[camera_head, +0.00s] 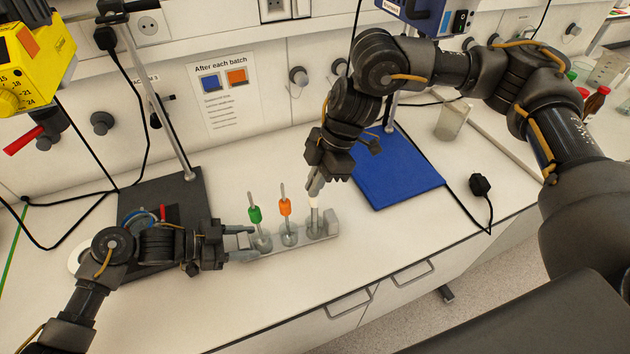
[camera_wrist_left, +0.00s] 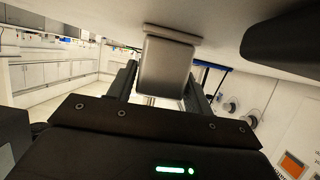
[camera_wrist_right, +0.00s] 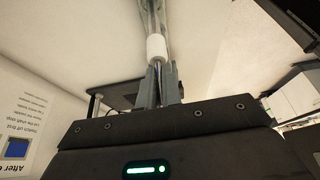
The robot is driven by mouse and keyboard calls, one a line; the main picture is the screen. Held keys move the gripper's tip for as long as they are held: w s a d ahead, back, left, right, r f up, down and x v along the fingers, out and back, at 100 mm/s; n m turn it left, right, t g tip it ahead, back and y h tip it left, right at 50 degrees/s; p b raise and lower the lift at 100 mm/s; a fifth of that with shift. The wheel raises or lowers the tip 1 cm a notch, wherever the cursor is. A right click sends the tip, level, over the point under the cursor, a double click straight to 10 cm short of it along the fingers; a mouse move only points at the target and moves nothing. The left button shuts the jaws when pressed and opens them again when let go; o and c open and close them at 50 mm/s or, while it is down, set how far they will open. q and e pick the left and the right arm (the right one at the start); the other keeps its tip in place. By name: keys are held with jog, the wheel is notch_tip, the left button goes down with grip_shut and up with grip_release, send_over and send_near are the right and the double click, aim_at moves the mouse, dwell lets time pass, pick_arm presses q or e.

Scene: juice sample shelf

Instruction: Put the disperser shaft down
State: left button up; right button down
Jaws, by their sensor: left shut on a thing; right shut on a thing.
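A grey rack (camera_head: 276,246) stands on the bench and carries a green-collared shaft (camera_head: 255,214) and an orange-collared shaft (camera_head: 286,208). My left gripper (camera_head: 243,243) is shut on the left end of the rack; the grey end (camera_wrist_left: 166,65) fills the space between its fingers in the left wrist view. My right gripper (camera_head: 315,188) points down and is shut on the white-collared disperser shaft (camera_head: 314,203), just above its collar. This shaft is upright over the rack's right end; I cannot tell whether it rests there. Its white collar (camera_wrist_right: 156,47) also shows in the right wrist view.
A blue stand base (camera_head: 400,172) lies right of the rack and a black stand base (camera_head: 190,190) behind it to the left. A beaker (camera_head: 451,120) and a black plug (camera_head: 480,185) are further right. The bench in front of the rack is clear.

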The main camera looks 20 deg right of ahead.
jog(key=c, duration=1.6)
grip_release()
jog(key=v, duration=1.2)
jog(key=shift+r, duration=0.1)
pick_arm(q)
jog(key=o, duration=1.4)
